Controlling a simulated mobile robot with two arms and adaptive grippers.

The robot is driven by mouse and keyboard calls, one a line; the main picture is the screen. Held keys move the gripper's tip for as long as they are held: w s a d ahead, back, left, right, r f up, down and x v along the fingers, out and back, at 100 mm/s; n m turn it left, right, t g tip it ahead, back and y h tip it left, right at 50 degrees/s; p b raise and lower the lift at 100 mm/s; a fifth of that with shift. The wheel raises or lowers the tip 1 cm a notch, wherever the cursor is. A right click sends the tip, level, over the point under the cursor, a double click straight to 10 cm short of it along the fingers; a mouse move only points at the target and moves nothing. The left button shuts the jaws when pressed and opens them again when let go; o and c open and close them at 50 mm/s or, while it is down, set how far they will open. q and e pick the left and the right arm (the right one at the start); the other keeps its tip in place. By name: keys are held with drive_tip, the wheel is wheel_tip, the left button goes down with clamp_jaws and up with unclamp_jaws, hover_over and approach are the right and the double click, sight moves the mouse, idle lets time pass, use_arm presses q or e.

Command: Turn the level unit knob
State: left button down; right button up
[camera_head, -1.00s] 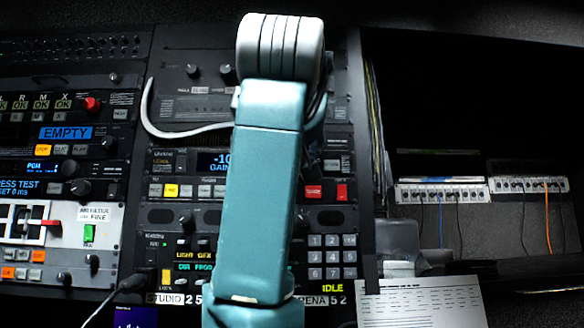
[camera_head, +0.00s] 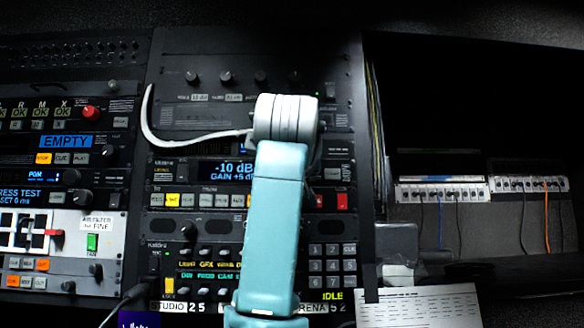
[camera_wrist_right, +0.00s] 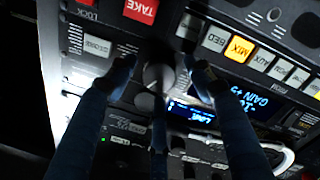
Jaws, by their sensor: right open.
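The level unit is in the rack in the head view, with a lit display (camera_head: 226,171) reading "-10 dB" and "GAIN +5". My right arm (camera_head: 274,220) rises in front of it and hides the panel just right of the display and my gripper. In the right wrist view the panel looks turned over, with the display (camera_wrist_right: 245,100) at the right. I cannot tell whether the fingers touch the knob. My left gripper is not in view.
A white cable (camera_head: 150,120) loops above the display. A keypad (camera_head: 331,265) and a paper sheet (camera_head: 420,305) are lower right.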

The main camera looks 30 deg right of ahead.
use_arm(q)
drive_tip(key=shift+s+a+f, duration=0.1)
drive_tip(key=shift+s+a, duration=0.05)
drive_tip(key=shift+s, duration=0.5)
use_arm(e)
drive_tip(key=shift+w+f, duration=0.1)
drive_tip(key=c, duration=1.2)
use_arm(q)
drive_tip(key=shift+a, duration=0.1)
use_arm(e)
drive_tip(key=shift+o, duration=0.2)
drive_tip(key=shift+m, duration=0.4)
use_arm(q)
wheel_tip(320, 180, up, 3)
drive_tip(key=p, duration=0.3)
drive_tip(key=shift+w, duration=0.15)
use_arm(e)
drive_tip(key=m+y, duration=0.1)
drive_tip(key=m, duration=0.9)
drive_tip(key=shift+m, duration=0.3)
drive_tip(key=o, duration=1.2)
drive_tip(key=shift+c, duration=0.2)
